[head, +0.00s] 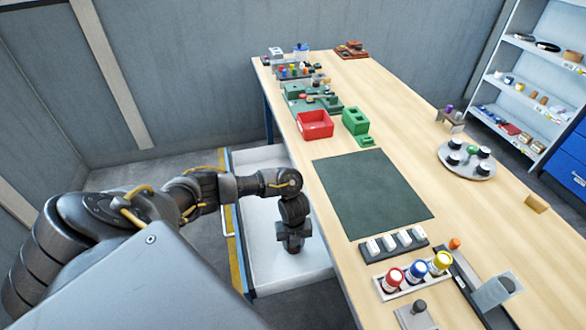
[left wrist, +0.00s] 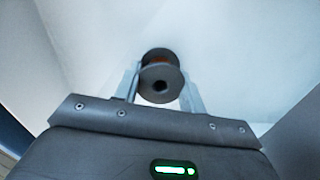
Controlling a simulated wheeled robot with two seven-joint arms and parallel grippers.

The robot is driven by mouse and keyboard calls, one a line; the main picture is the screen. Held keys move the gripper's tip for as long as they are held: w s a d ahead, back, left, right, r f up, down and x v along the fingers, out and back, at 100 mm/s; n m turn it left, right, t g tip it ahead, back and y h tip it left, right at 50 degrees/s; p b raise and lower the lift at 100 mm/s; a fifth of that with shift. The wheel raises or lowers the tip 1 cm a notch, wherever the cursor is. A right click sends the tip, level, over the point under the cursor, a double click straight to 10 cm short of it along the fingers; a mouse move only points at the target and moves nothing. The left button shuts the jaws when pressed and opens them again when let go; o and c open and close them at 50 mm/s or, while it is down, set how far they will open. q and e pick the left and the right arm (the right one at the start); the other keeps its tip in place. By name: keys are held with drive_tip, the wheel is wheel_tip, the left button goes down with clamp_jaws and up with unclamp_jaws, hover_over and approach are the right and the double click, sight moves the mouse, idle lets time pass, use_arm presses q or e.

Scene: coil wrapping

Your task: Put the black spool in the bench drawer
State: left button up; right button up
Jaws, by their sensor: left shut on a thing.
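The bench drawer (head: 262,235) is pulled open at the left side of the bench, with a white interior that looks empty. My left gripper (head: 293,247) points down inside the drawer's outline in the head view. In the left wrist view the gripper (left wrist: 160,84) is shut on the black spool (left wrist: 160,72), with one finger on each side. The spool has dark round flanges, a hole in its end and a brownish winding. White drawer surfaces (left wrist: 240,40) fill the view behind it. I cannot tell whether the spool touches the floor. In the head view the gripper hides the spool.
The wooden bench (head: 460,230) stands right of the drawer. On it are a dark green mat (head: 372,196), a red bin (head: 314,124), a round tray with several spools (head: 466,170) and a rack of coloured caps (head: 415,275). The drawer's front (head: 232,225) has a yellow edge.

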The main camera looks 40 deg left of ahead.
use_arm(q)
drive_tip(key=shift+f, duration=0.45)
drive_tip(key=shift+f, duration=0.1)
drive_tip(key=o, duration=1)
drive_tip(key=shift+c, duration=0.2)
drive_tip(key=shift+r, duration=0.25)
drive_tip(key=shift+w+r, duration=0.1)
drive_tip(key=shift+r, duration=0.3)
wheel_tip(320, 180, up, 11)
drive_tip(key=p, duration=0.3)
